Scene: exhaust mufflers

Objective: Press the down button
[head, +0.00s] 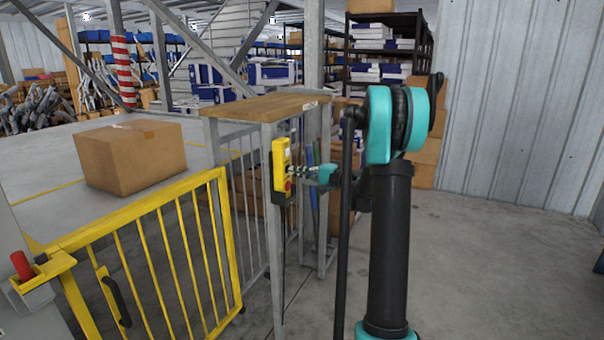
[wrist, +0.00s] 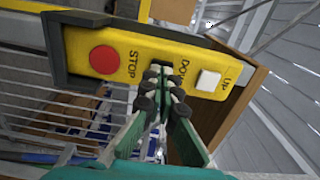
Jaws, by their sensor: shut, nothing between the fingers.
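The yellow button box (head: 281,171) hangs on the grey post under a wooden top. In the wrist view the yellow box (wrist: 135,42) shows a red STOP button (wrist: 103,59), a white UP button (wrist: 208,80) and the label DOWN between them. My gripper (wrist: 160,72) is shut and empty, with its fingertips over the DOWN part of the box. The fingers hide the down button, and I cannot tell whether they touch it. In the head view my gripper (head: 292,172) points left at the box face.
A yellow gate (head: 150,265) stands at the front left. A cardboard box (head: 131,157) lies behind it. The wooden top (head: 265,106) sits above the button box. Shelves (head: 385,50) stand at the back. The floor at the right is clear.

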